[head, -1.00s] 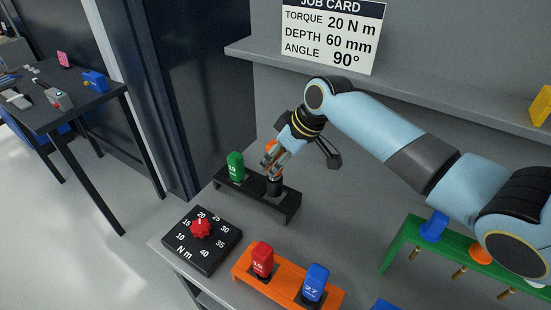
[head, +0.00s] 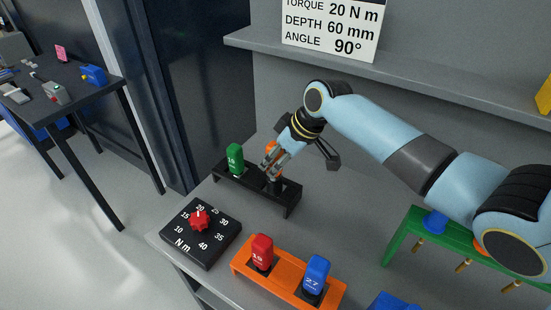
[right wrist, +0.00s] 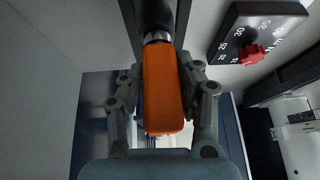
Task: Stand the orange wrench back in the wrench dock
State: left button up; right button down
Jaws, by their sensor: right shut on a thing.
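The orange wrench shows in the right wrist view (right wrist: 162,90) as an orange handle with a metal collar and a dark end leading away from the gripper. My right gripper (head: 270,162) is shut on the handle, with one finger on each side, and points down over the right end of the black wrench dock (head: 248,194). The wrench looks roughly upright. Its dark lower end is at the dock's right place, but the gripper partly hides it, so I cannot tell how deep it sits. A green-handled tool (head: 235,158) stands in the dock's left place. My left gripper is not in view.
A torque dial box (head: 200,230) with a red knob lies in front of the dock. An orange rack (head: 285,285) holds a red (head: 262,250) and a blue tool (head: 316,275). A green rack (head: 400,235) stands at right. A grey shelf (head: 400,75) runs behind.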

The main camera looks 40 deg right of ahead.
aim_at(273, 145)
jog(key=shift+f+b, duration=0.85)
jog(key=shift+f, duration=0.55)
jog(key=c, duration=0.8)
grip_release()
jog(key=shift+f, duration=0.1)
jog(key=shift+c, duration=0.2)
notch_tip(273, 145, up, 5)
jog(key=p, duration=0.5)
jog(key=shift+r+b, duration=0.3)
jog(key=shift+r, duration=1.75)
jog(key=shift+s+a+f, duration=0.1)
